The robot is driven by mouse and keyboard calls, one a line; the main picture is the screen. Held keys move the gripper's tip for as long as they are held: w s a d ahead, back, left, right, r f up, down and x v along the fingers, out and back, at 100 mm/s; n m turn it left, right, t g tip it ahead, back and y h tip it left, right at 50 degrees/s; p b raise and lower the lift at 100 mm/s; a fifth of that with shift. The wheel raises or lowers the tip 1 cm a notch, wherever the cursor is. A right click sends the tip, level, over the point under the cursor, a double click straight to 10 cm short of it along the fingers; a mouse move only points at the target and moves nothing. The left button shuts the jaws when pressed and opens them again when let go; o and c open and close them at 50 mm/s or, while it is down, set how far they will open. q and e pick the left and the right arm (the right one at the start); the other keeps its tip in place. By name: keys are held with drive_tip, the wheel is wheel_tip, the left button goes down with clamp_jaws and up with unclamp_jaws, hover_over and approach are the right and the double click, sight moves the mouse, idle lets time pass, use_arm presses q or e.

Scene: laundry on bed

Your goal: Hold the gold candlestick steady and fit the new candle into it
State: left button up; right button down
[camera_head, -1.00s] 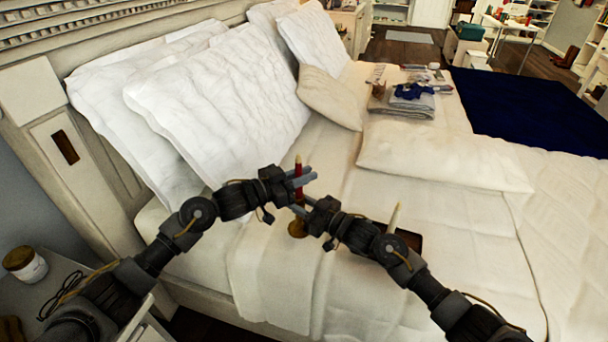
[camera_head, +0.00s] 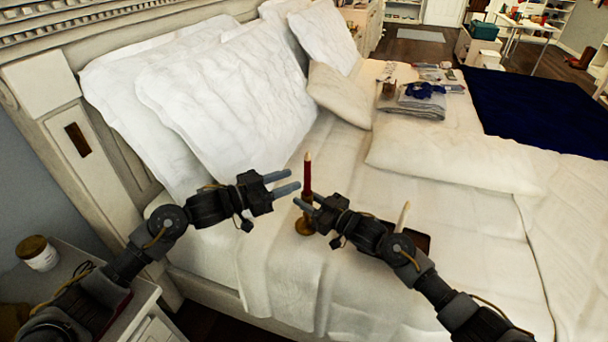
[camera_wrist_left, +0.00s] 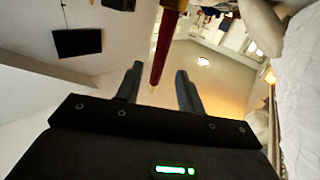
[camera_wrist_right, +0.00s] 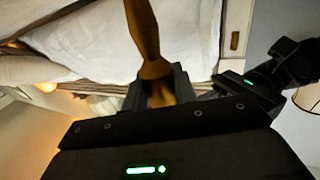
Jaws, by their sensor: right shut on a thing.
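A dark red candle with a pale tip (camera_head: 307,172) stands upright at the top of the gold candlestick (camera_head: 304,226) on the bed. The joint between them is hidden by my right gripper's fingers. My right gripper (camera_head: 305,203) is shut on the candlestick's stem, which also shows in the right wrist view (camera_wrist_right: 145,35). My left gripper (camera_head: 285,184) is open and empty, just left of the red candle and apart from it. In the left wrist view the red candle (camera_wrist_left: 165,45) appears beyond the open fingers. A pale candle (camera_head: 404,214) stands slightly tilted behind my right forearm.
A dark brown tray or box (camera_head: 422,243) lies by the pale candle, partly hidden by my right arm. White pillows (camera_head: 220,95) are piled at the headboard. Folded cloths (camera_head: 415,105) lie farther back. A nightstand with a jar (camera_head: 38,254) is at lower left.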

use_arm(q)
drive_tip(key=shift+v, duration=2.1)
use_arm(e)
drive_tip(key=c, duration=1)
unclamp_jaws()
drive_tip(key=shift+c, duration=0.2)
drive_tip(key=v, duration=1.2)
drive_tip(key=shift+s, duration=0.1)
